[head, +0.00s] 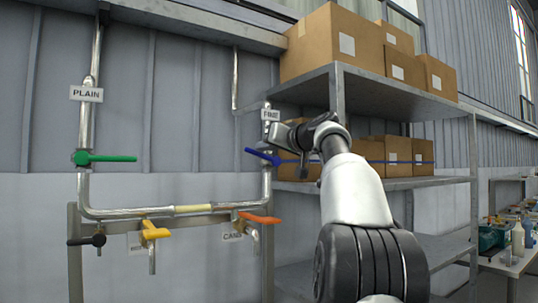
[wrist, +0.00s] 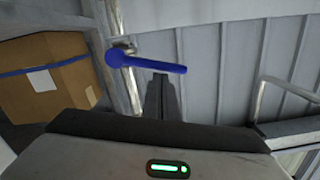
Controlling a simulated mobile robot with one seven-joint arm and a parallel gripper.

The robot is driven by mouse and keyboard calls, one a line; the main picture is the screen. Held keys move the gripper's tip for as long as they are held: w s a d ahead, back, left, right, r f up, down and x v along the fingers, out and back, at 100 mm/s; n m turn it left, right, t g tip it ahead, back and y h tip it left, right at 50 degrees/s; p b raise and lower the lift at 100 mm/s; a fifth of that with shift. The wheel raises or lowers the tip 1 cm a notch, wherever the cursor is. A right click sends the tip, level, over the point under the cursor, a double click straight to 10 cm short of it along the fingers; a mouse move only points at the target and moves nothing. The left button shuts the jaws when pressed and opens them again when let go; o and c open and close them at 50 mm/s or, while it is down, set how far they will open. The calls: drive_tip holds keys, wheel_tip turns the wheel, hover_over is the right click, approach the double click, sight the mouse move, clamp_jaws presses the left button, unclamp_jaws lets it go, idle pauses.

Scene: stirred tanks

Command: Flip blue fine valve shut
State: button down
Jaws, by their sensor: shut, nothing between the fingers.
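The blue valve handle (head: 262,156) sits on the right upright pipe, below a small label that appears to read FINE (head: 270,114). The handle lies across the pipe, with its free end to the left and slightly raised. In the wrist view the blue handle (wrist: 150,64) also lies across the pipe (wrist: 125,60). My gripper (wrist: 161,82) is shut and empty, with its dark fingertips right at the middle of the handle. I cannot tell whether they touch it. In the head view my arm reaches in from the right.
A green handle (head: 108,158) is on the left pipe under the PLAIN label (head: 86,94). Yellow (head: 152,230) and orange (head: 260,218) handles are on the lower pipe. A metal shelf (head: 400,96) with cardboard boxes (head: 335,45) stands close on the right.

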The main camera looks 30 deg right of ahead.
drive_tip(key=shift+a+f+n+b, duration=0.35)
drive_tip(key=shift+f+n+b, duration=0.55)
drive_tip(key=shift+n, duration=0.2)
drive_tip(key=shift+a+f+b, duration=0.15)
drive_tip(key=shift+f+b, duration=0.1)
drive_tip(key=shift+b, duration=0.2)
drive_tip(key=shift+f, duration=0.1)
